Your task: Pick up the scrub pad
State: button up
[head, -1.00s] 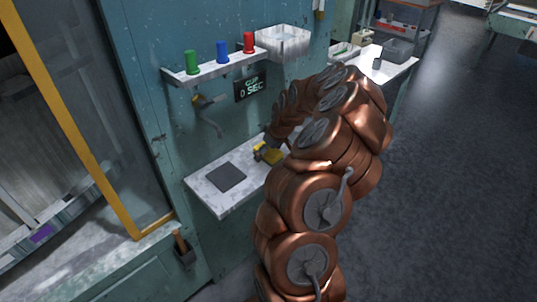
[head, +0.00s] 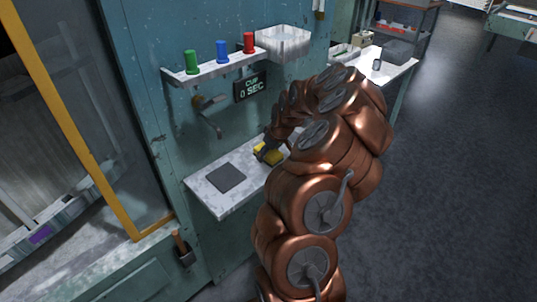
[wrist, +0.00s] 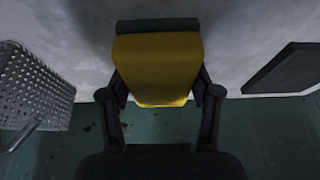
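The scrub pad (head: 268,154) is a yellow block at the back of the small white speckled shelf (head: 225,203) on the teal wall, partly hidden by my arm in the head view. In the wrist view the scrub pad (wrist: 158,68) fills the space between my fingers, its yellow face toward the camera and a dark green strip along its far end. My gripper (wrist: 160,90) has one dark finger against each side of the pad, with no clear gap. It appears shut on the pad. Whether the pad touches the shelf cannot be told.
A dark flat square (head: 226,178) lies on the shelf beside the pad. A tap (head: 210,115) and a timer sign (head: 250,86) are on the wall above. A perforated metal basket (wrist: 32,85) shows at left in the wrist view.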

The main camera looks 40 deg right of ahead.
jog(key=c, duration=0.6)
jog(key=shift+o, duration=0.2)
jog(key=shift+r, duration=0.1)
jog(key=shift+r+p, duration=0.3)
jog(key=shift+p, duration=0.55)
jog(key=shift+b, duration=0.5)
notch_tip(320, 180, up, 2)
jog(key=shift+r+b, duration=0.1)
jog(key=shift+b, duration=0.5)
jog(key=shift+r, duration=0.35)
jog(key=shift+a+r, duration=0.15)
jog(key=s+a+b, duration=0.1)
jog(key=a+b, duration=0.1)
jog(key=a, duration=0.3)
jog(key=s+a+r+b, duration=0.1)
jog(key=s+a+b, duration=0.1)
jog(key=a, duration=0.3)
jog(key=s+a+b, duration=0.1)
jog(key=a+b, duration=0.1)
jog(key=a, duration=0.3)
jog(key=shift+s+a+r, duration=0.1)
jog(key=shift+s+r, duration=0.05)
jog(key=shift+r, duration=0.05)
